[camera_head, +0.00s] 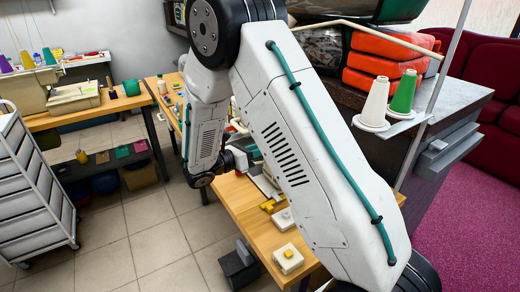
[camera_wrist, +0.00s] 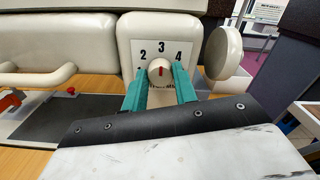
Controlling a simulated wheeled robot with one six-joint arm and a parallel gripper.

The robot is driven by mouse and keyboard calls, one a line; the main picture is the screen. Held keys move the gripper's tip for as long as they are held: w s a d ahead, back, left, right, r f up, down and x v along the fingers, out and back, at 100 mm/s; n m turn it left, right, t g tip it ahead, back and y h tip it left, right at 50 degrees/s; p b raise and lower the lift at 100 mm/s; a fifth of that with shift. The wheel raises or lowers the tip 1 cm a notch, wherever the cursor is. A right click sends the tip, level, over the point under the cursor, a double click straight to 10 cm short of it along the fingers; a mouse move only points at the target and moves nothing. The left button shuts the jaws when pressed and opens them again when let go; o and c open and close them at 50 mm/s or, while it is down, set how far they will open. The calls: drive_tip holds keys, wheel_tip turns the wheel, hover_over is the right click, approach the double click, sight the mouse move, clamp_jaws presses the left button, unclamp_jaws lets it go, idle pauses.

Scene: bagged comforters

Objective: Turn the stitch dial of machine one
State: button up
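In the wrist view the stitch dial (camera_wrist: 160,71) is a round, pale knob with a red pointer mark. The mark stands about upright, toward the 3. It sits on a cream machine panel (camera_wrist: 128,36) with the numbers 2, 3 and 4 showing above it. My gripper (camera_wrist: 161,76) has its two teal fingers apart, one on each side of the dial, with the tips close to its edges. I cannot tell whether they touch it. The lower lettering and side numbers are partly hidden by the fingers. In the head view my arm hides the gripper and dial.
A cream handwheel (camera_wrist: 223,54) stands just right of the panel, close to the right finger. The machine's arm (camera_wrist: 60,42) extends left. In the head view thread cones (camera_head: 374,102) stand at right, a white drawer cart (camera_head: 35,190) at left, and tiled floor (camera_head: 150,225) is clear between.

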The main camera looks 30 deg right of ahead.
drive_tip(key=shift+m, duration=0.5)
drive_tip(key=m, duration=1.8)
drive_tip(key=shift+s+f+m, duration=0.1)
drive_tip(key=shift+s+m, duration=0.05)
drive_tip(key=shift+m, duration=0.25)
idle(0.3)
drive_tip(key=o, duration=1)
drive_tip(key=a, duration=0.8)
